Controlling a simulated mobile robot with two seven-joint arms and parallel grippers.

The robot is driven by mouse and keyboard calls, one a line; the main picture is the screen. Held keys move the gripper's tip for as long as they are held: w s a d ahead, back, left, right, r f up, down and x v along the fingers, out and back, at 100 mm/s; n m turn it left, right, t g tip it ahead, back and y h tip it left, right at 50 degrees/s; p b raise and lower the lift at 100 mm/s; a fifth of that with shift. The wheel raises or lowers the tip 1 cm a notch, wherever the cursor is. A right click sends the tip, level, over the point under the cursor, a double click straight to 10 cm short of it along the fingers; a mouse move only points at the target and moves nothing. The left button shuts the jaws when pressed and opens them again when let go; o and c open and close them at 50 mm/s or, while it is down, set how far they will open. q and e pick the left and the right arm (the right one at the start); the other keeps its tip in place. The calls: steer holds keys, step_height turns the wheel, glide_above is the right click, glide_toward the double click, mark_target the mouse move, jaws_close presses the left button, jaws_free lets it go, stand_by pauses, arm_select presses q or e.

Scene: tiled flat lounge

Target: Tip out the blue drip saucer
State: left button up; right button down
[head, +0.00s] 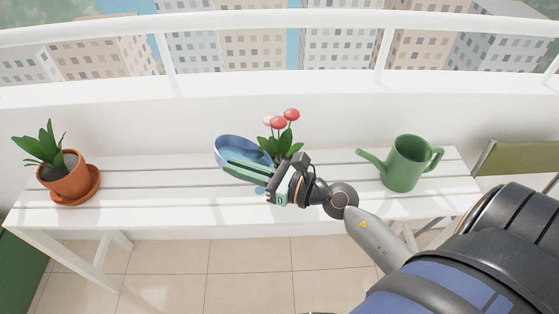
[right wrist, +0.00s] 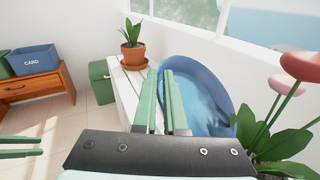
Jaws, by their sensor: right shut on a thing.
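The blue drip saucer (head: 236,145) is at the middle of the white bench, tilted. My right gripper (head: 245,170) is shut on its near rim, with the green fingers reaching over that edge. In the right wrist view, the saucer (right wrist: 222,82) is right of my right gripper's fingers (right wrist: 166,95), and lighter blue, water-like patches show on its inside. A small blue patch shows under the fingers in the head view; I cannot tell if it is saucer or water. Green fingers of my left gripper (right wrist: 20,147) show at the wrist view's left edge, apart.
A red-flowered plant (head: 280,140) stands beside the saucer, its base hidden by my gripper. A green watering can (head: 406,164) stands right on the bench (head: 150,180); a potted plant in terracotta (head: 68,180) stands left. A white wall and railing are behind.

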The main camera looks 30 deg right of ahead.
steer(key=shift+d+b, duration=0.35)
steer(key=shift+b, duration=0.2)
arm_select(q)
steer(key=shift+w+d+f, duration=0.25)
steer(key=shift+w+f, duration=0.1)
steer(key=shift+f, duration=0.15)
arm_select(e)
steer(key=shift+d, duration=0.1)
steer(key=shift+m, duration=0.3)
arm_select(q)
steer(key=shift+w+d+b, duration=0.1)
steer(key=shift+d+b, duration=0.1)
steer(key=shift+b, duration=0.3)
arm_select(e)
steer(key=shift+d+r+t, duration=0.2)
steer(key=shift+d+t, duration=0.05)
steer(key=shift+t, duration=0.05)
arm_select(q)
steer(key=shift+d+f+h+b, duration=0.3)
steer(key=shift+d+f+b, duration=0.05)
steer(key=shift+f+b, duration=0.1)
arm_select(e)
steer(key=shift+d+r+m+y, duration=0.25)
steer(key=shift+d+m+y, duration=0.05)
steer(key=shift+d+m, duration=0.1)
